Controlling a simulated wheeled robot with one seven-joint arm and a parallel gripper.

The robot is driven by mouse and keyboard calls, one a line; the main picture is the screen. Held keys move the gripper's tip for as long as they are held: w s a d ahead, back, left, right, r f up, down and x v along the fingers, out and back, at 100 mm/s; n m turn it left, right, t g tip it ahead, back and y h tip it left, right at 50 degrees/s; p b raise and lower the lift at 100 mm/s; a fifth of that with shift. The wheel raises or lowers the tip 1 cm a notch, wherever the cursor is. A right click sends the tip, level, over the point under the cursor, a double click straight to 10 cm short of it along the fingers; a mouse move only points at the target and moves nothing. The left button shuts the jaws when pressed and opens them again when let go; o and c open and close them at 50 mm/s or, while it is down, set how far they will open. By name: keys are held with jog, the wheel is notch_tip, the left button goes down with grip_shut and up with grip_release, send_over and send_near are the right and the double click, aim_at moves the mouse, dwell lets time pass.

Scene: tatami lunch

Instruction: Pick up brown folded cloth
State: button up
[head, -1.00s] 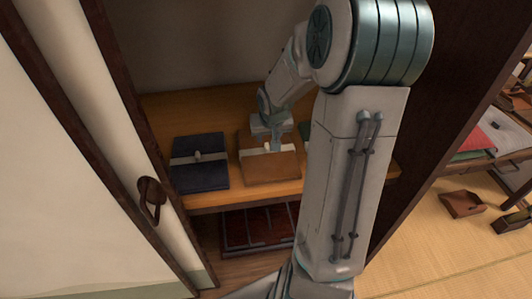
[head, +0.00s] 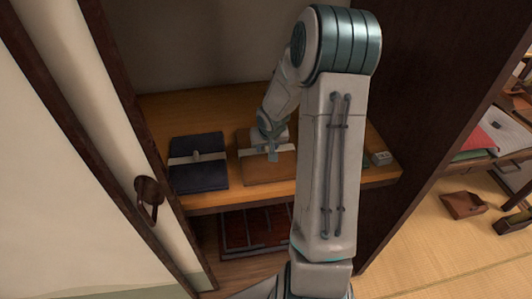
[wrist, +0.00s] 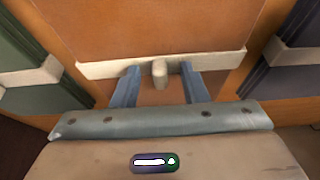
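The brown folded cloth (head: 268,170) lies flat on the wooden shelf inside the cupboard, with a pale band and a small knob across it. In the wrist view the brown cloth (wrist: 150,30) fills the upper middle. Its pale band (wrist: 210,65) runs across, and the knob (wrist: 160,74) stands between my fingers. My gripper (wrist: 160,80) is open, its two blue-grey fingers on either side of the knob with a gap to each side. In the head view my gripper (head: 271,153) is over the brown cloth, and my arm hides part of the shelf.
A dark navy folded cloth (head: 199,172) lies left of the brown one. A green cloth (wrist: 30,60) lies on the other side, mostly hidden in the head view. A lower dark red tray (head: 250,228) sits beneath the shelf. Cupboard posts and a sliding door (head: 60,180) flank the opening.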

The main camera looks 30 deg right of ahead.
grip_shut()
